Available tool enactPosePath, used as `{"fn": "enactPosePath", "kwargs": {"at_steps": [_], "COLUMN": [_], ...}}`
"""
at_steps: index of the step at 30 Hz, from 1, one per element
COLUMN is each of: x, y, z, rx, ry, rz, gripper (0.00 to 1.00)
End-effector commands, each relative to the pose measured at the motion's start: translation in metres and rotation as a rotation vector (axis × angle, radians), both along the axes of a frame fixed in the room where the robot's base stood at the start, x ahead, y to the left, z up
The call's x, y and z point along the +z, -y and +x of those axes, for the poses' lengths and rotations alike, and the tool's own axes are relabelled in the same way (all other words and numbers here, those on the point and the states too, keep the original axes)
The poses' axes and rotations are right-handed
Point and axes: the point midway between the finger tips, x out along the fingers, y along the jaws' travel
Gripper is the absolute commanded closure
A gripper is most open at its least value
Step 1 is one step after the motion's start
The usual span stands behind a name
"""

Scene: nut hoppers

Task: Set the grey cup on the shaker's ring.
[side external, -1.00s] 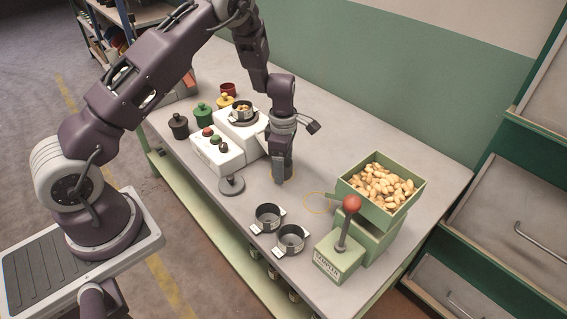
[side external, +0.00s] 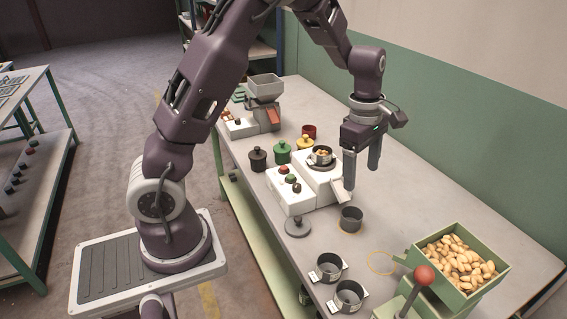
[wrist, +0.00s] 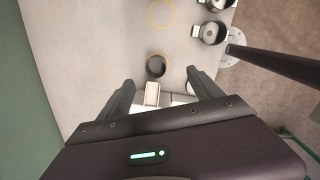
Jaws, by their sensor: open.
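The small grey cup (side external: 351,220) stands upright on the table inside a thin yellow ring mark. It also shows in the wrist view (wrist: 157,66), just beyond the space between my fingertips. My gripper (side external: 362,180) is open and empty, raised above the table near the cup and apart from it. The shaker looks to be the white machine (side external: 313,183) with red and green buttons and a chute. On its top, a dark ring (side external: 321,164) bears a dark round vessel with nuts in it. I cannot tell how that vessel sits in the ring.
Lidded black (side external: 258,159), green (side external: 283,152) and yellow pots stand behind the white machine. A grey knobbed disc (side external: 298,228) lies in front. Two dark cups (side external: 330,267) sit at the near edge. A nut hopper (side external: 458,262) and red-knobbed lever are at right. An empty yellow circle (side external: 381,263) marks the table.

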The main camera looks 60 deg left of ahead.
Motion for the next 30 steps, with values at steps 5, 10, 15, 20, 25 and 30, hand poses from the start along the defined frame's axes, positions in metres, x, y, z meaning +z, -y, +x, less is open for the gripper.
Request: {"fn": "enactPosePath", "kwargs": {"at_steps": [5,10,15,20,25,30], "x": [0.107,0.149,0.144,0.139,0.140,0.140], "y": [0.039,0.058,0.057,0.056,0.056,0.056], "z": [-0.085,-0.191,-0.250,-0.262,-0.262,-0.262], "rx": [-0.651,-1.335,-1.735,-1.833,-1.832,-1.830], "ry": [0.201,0.344,0.340,0.322,0.323,0.324], "rz": [0.021,0.261,0.503,0.568,0.566,0.566], "gripper": [0.25,0.25,0.25,0.25,0.25,0.25]}}
